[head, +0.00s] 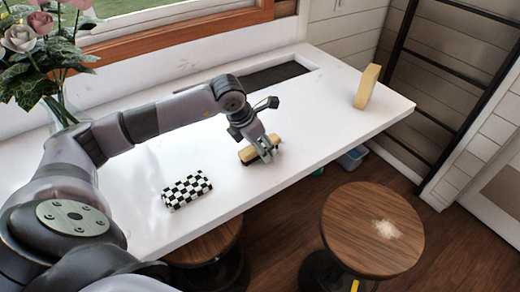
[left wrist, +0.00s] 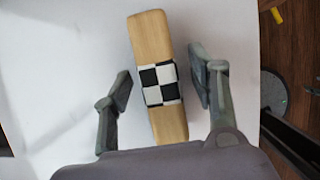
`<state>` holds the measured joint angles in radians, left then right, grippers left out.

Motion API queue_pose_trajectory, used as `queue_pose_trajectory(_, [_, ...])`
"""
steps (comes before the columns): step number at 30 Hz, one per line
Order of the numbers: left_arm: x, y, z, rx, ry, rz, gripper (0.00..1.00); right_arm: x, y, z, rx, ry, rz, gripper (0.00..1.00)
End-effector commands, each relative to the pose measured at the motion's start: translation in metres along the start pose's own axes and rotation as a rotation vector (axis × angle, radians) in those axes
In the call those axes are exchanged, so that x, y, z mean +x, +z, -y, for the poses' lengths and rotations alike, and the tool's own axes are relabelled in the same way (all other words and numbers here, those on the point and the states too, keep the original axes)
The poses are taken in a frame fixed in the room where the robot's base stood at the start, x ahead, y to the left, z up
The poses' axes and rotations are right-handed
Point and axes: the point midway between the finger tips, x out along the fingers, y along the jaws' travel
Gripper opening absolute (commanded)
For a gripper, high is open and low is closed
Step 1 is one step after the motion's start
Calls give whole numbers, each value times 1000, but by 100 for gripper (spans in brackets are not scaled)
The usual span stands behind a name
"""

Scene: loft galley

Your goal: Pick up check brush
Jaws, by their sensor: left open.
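The check brush (head: 248,153) is a pale wooden block on the white counter, partly hidden by my left gripper in the head view. In the left wrist view the brush (left wrist: 150,38) shows a black-and-white checked band round its middle. My left gripper (head: 265,150) is over it; in its wrist view the open fingers (left wrist: 161,88) stand on either side of the brush, with gaps between them and its sides. Whether the fingertips reach down beside it is hard to tell. My right gripper is not in view.
A black-and-white checked block (head: 187,190) lies on the white counter (head: 310,115), nearer and to the left. A pale yellow block (head: 367,86) stands upright near the right end. A flower vase (head: 58,112) is at the left. A wooden stool (head: 350,225) stands beyond the counter's front edge.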

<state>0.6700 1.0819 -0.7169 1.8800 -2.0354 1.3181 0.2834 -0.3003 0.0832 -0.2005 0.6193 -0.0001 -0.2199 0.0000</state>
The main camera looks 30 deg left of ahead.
Motion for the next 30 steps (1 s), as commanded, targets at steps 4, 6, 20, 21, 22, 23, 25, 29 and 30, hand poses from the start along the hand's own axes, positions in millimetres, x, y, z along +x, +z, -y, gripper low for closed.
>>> queue_pose_trajectory(4, [2,-1,0,0,0,0,53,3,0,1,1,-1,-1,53])
queue_pose_trajectory(6, [2,-1,0,0,0,0,53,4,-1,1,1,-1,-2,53])
queue_pose_trajectory(20, [2,-1,0,0,0,0,44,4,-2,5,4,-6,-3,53])
queue_pose_trajectory(21, [2,-1,0,0,0,0,41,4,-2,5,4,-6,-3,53])
queue_pose_trajectory(22, [2,-1,0,0,0,0,39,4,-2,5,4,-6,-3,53])
queue_pose_trajectory(23, [2,-1,0,0,0,0,37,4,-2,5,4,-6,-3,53])
queue_pose_trajectory(25, [2,-1,0,0,0,0,33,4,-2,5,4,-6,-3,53])
queue_pose_trajectory(29, [2,-1,0,0,1,-1,24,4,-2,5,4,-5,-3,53])
queue_pose_trajectory(30, [2,-1,0,0,0,-1,21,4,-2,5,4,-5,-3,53])
